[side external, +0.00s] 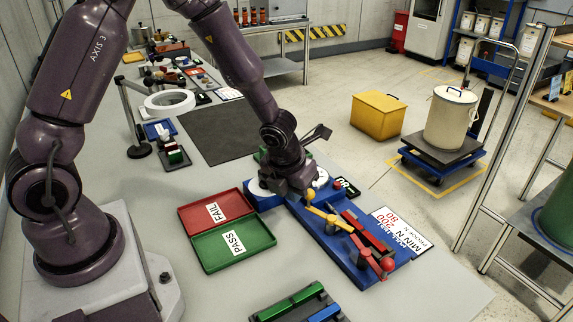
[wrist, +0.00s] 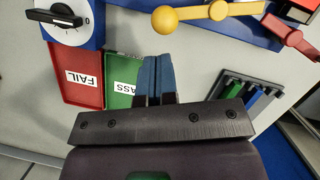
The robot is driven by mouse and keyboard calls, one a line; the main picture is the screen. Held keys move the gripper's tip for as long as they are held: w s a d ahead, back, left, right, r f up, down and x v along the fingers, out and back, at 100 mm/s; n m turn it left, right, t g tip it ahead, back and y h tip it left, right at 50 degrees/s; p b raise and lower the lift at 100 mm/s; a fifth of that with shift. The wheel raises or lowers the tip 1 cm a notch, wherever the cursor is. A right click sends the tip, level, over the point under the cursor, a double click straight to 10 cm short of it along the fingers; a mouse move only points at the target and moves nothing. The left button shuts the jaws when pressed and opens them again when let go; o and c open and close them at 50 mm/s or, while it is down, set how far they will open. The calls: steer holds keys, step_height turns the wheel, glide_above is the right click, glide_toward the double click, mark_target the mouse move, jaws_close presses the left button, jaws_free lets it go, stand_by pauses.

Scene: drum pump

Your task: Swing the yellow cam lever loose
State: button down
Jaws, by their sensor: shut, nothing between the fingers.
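The yellow cam lever (side external: 330,216) is a bar with a ball at its end, mounted on a blue base plate (side external: 358,277). Its yellow ball (side external: 310,196) sits just beside my gripper (side external: 300,190) in the side view. In the wrist view the yellow lever (wrist: 195,14) runs along the top edge, its ball (wrist: 164,20) at the left end. My gripper's dark blue fingers (wrist: 154,62) are together and empty, with the ball beyond their tips in the picture. I cannot tell whether they touch it. The fingertips are hidden in the side view.
A red lever with a ball (side external: 388,264) lies right of the yellow one on the same plate. A dial with a black knob (wrist: 55,16) is on the left in the wrist view. Red FAIL (side external: 208,210) and green PASS (side external: 232,245) trays lie left of the plate.

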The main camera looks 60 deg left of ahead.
steer(key=s+v, duration=0.1)
steer(key=v, duration=0.9)
steer(key=shift+d+r, duration=0.2)
steer(key=shift+s, duration=0.1)
